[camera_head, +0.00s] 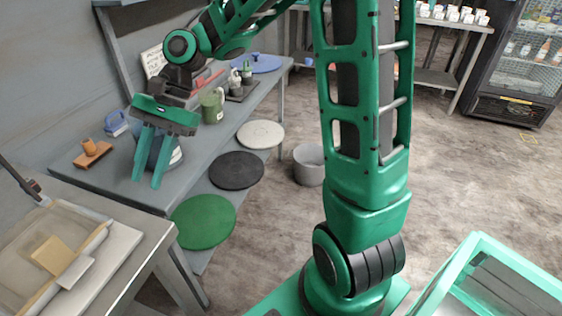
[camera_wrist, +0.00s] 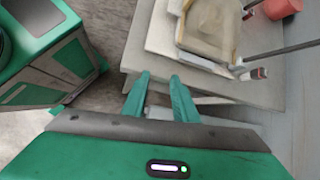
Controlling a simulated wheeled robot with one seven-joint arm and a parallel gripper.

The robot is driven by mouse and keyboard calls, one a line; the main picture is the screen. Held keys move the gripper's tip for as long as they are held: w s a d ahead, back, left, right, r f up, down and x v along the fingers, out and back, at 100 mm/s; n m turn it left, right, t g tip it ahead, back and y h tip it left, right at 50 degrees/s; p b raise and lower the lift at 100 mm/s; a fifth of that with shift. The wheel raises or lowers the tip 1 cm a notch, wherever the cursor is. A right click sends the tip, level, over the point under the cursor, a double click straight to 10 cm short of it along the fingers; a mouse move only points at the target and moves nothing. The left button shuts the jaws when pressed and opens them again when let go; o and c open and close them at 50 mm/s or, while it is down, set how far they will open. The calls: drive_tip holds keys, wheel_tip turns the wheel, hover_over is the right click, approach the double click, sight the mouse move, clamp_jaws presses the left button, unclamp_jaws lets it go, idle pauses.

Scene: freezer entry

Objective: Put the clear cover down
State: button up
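A pale machine (camera_head: 85,268) with a brownish translucent panel sits on the grey table at lower left. A tan block (camera_head: 53,255) and a pale block show in or through the panel area. The panel (camera_wrist: 213,28) also shows at the top of the wrist view, with dark rods beside it. I cannot tell whether this panel is the clear cover, or whether the cover stands raised out of view. My gripper (camera_head: 147,184) is above the bench, beyond the machine and apart from it. Its fingers (camera_wrist: 160,76) are apart, with nothing seen held between them.
The bench (camera_head: 125,182) behind holds an orange-brown stamp-like thing (camera_head: 92,153), a blue thing (camera_head: 116,124) and a green mug (camera_head: 213,105). A grey bin (camera_head: 309,165) is on the floor; the floor beyond is clear.

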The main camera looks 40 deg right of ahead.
drive_tip(key=s+d+f+n+t+h, duration=0.1)
drive_tip(key=s+d+h, duration=0.15)
drive_tip(key=d, duration=0.65)
drive_tip(key=s+d+f+n+t+h, duration=0.1)
drive_tip(key=s+d+t+h, duration=0.15)
drive_tip(key=d, duration=0.75)
drive_tip(key=s+d+n+g+h, duration=0.1)
drive_tip(key=s+d+h, duration=0.1)
drive_tip(key=s+d, duration=1.1)
drive_tip(key=s, duration=0.3)
drive_tip(key=shift+s+f+n, duration=0.15)
drive_tip(key=shift+s+n, duration=0.15)
drive_tip(key=shift+s, duration=0.05)
drive_tip(key=shift+w+f+g, duration=0.25)
drive_tip(key=shift+w, duration=0.35)
